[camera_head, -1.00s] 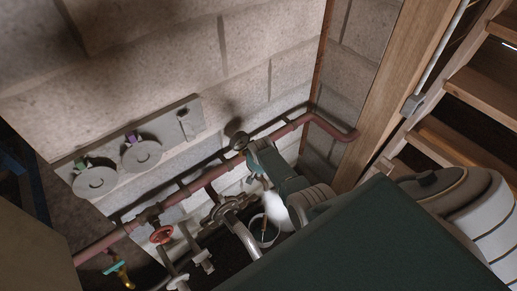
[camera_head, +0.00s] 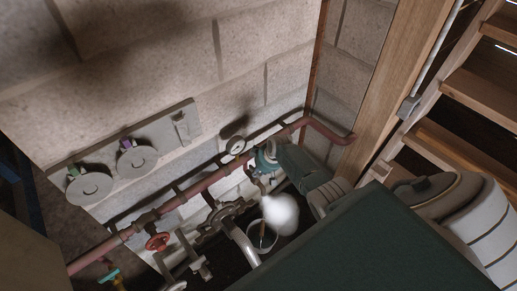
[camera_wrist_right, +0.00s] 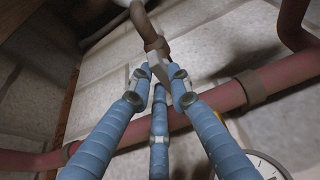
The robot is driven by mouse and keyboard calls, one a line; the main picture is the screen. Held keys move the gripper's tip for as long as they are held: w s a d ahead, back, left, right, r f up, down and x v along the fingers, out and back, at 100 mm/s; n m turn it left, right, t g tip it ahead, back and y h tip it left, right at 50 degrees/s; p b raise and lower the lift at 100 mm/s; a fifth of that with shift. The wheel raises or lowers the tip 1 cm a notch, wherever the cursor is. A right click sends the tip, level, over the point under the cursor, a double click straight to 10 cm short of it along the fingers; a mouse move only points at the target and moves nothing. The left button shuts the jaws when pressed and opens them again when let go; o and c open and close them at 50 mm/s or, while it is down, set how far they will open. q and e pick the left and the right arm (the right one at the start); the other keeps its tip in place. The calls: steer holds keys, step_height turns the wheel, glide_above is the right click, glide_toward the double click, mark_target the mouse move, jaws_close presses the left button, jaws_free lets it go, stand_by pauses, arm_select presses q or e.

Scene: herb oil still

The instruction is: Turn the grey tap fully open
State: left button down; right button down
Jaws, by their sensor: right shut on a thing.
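My right gripper (camera_head: 264,163) is beside the red pipe near the wall corner, and its arm comes in from the lower right. In the right wrist view its blue fingers (camera_wrist_right: 164,76) are closed around a small grey piece, which I take to be the grey tap's handle (camera_wrist_right: 161,72). The handle sits in front of the red pipe, below a brownish curved fitting (camera_wrist_right: 152,36). The fingers hide part of it, so how far it is turned cannot be told. In the head view the gripper covers most of the tap. My left gripper is not in view.
The red pipe (camera_head: 200,186) runs along the block wall. A round gauge (camera_head: 236,145) is left of the gripper. A red handwheel (camera_head: 157,241) and a green-handled tap (camera_head: 109,276) are lower left. White vapour (camera_head: 281,213) hangs near a round vessel (camera_head: 262,236).

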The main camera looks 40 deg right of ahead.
stand_by(0.4)
steer(key=c, duration=1.6)
jaws_free()
steer(key=shift+r, duration=0.1)
steer(key=v, duration=1.2)
steer(key=shift+d, duration=0.1)
